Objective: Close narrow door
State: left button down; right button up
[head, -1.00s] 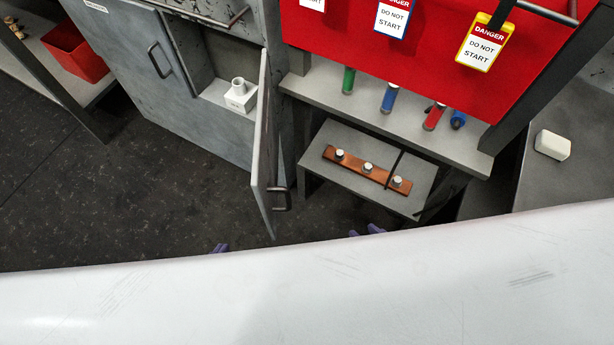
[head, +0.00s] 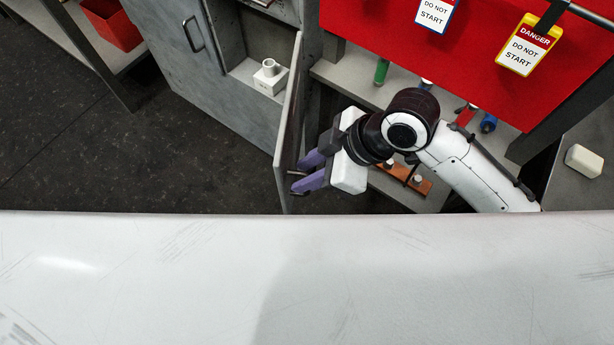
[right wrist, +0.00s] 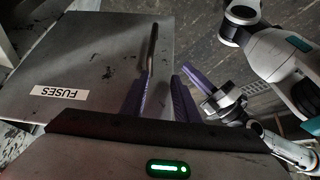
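The narrow grey door (head: 288,115) stands open, edge-on in the head view, right of the cabinet opening. In the right wrist view its face (right wrist: 100,60) carries a FUSES label (right wrist: 59,93) and a dark bar handle (right wrist: 151,50). My right gripper (head: 304,173) is at the handle side of the door. Its purple fingers are apart, with the handle at or between the tips in the right wrist view; contact is unclear. My left gripper (right wrist: 206,84) shows partly at the right of that view; its opening cannot be judged.
A white block with a round collar (head: 270,77) sits inside the cabinet. A closed wider door (head: 180,45) is left of the opening. A shelf with colored cylinders and a red panel (head: 440,60) flank my right arm. Dark floor (head: 150,150) is clear at left.

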jog(key=w+d+r+n+g+h, duration=0.1)
jog(key=w+d+n+h, duration=0.1)
jog(key=d+n, duration=0.1)
send_over(307, 193)
jog(key=shift+g, duration=0.3)
jog(key=f, duration=0.6)
jog(key=f+b, duration=0.1)
jog(key=f, duration=0.2)
jog(key=shift+w, duration=0.3)
grip_shut()
